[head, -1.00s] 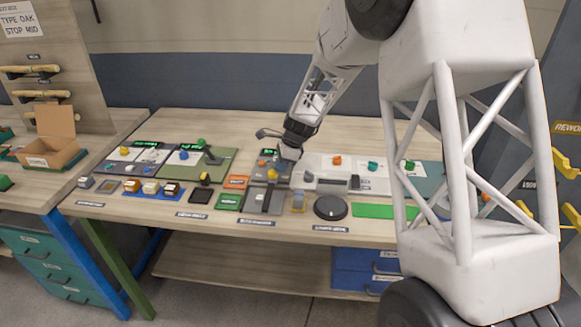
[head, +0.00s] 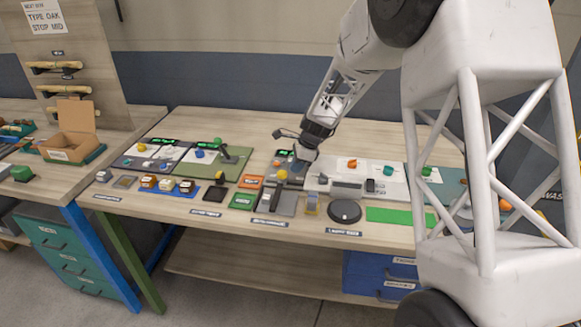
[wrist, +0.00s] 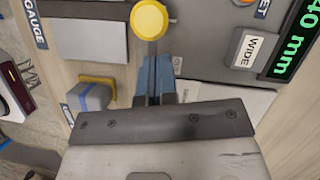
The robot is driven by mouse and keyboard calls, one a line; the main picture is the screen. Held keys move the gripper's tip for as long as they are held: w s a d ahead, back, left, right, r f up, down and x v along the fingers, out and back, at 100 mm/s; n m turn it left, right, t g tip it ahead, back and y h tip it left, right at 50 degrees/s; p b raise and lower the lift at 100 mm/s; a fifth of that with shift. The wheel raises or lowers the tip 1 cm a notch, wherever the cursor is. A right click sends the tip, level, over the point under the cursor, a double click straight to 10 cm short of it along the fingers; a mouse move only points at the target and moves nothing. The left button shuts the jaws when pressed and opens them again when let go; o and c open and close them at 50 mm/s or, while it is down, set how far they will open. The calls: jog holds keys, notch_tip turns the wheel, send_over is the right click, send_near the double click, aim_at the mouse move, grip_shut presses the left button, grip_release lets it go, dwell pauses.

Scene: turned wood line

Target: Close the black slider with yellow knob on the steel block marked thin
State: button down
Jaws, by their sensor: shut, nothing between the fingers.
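The yellow knob (head: 282,175) stands at the back of a grey steel block (head: 277,201) on the table. In the wrist view the round yellow knob (wrist: 149,19) is near the top centre, beside the pale steel face (wrist: 88,41). A thin dark stem runs from the knob toward my fingers. I cannot read a "thin" mark on the block, and the black slider is not clearly distinct. My gripper (wrist: 155,80) is shut and empty, its blue-grey fingertips just below the knob in the picture. I cannot tell whether they touch the stem. In the head view my gripper (head: 303,155) is behind and right of the knob.
A block marked WIDE (wrist: 254,50) and a green display (wrist: 294,38) lie right in the wrist view. A small grey block with a yellow base (wrist: 92,95) is left of my fingers. A black round disc (head: 344,211) and green mat (head: 400,216) lie right along the front edge.

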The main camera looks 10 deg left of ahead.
jog(key=d+v, duration=0.1)
jog(key=v, duration=0.9)
jog(key=shift+w+d, duration=0.2)
jog(key=shift+d, duration=0.05)
jog(key=s+m, duration=0.2)
jog(key=s+d+m+t, duration=0.1)
jog(key=m, duration=0.1)
jog(key=s+m+t, duration=0.1)
jog(key=s+m, duration=0.1)
jog(key=shift+s+d, duration=0.25)
jog(key=shift+s, duration=0.1)
jog(key=shift+f, duration=0.2)
